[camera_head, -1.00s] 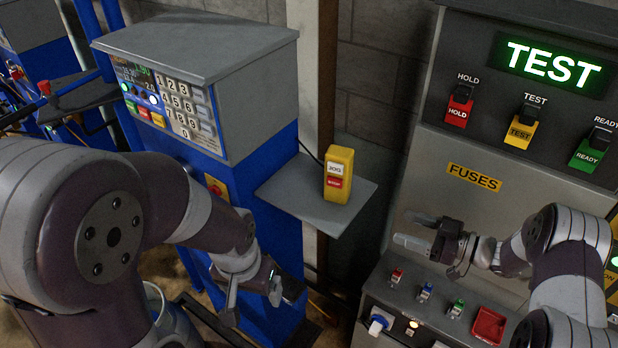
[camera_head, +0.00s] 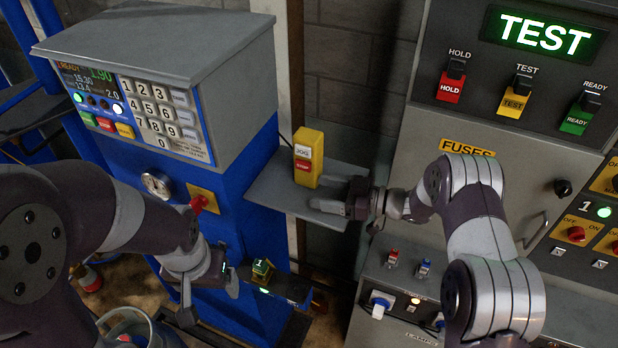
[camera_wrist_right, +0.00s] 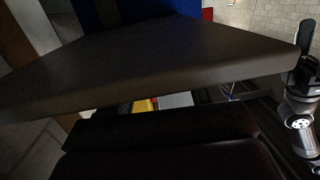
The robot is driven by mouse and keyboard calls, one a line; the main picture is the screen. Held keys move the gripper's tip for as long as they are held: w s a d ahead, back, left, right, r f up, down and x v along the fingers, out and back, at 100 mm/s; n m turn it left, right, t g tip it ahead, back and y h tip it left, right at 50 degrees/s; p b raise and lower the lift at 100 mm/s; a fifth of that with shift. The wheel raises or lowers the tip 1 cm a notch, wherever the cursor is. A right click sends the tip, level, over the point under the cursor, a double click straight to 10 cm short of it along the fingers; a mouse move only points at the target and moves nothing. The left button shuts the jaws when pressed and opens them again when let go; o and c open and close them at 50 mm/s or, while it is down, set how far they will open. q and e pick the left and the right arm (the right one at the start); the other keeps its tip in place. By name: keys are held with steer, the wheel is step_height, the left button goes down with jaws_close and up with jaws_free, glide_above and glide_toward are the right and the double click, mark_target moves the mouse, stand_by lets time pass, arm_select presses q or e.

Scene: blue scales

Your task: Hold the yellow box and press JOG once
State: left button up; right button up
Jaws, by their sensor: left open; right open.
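The yellow box (camera_head: 308,160) stands upright on a grey side shelf (camera_head: 268,190) of the blue machine. Its front has a white JOG button (camera_head: 303,151) above a red button (camera_head: 303,165). My right gripper (camera_head: 330,206) is open and empty at the shelf's right front edge, right of and nearer than the box, apart from it. In the right wrist view, a dark slab, probably the shelf (camera_wrist_right: 150,60), fills much of the picture; the box is not clearly seen. My left gripper (camera_head: 209,298) is open and empty, low in front of the blue machine.
The blue machine's keypad panel (camera_head: 160,120) is at the left, with a red knob (camera_head: 200,203) below it. A small lit device (camera_head: 262,270) sits on a low ledge. The grey TEST cabinet (camera_head: 400,150) and its lower console (camera_head: 365,300) stand at the right.

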steer(key=x, duration=0.2)
steer(key=shift+w+a+f, duration=0.1)
steer(key=shift+a, duration=0.3)
steer(key=shift+d, duration=0.1)
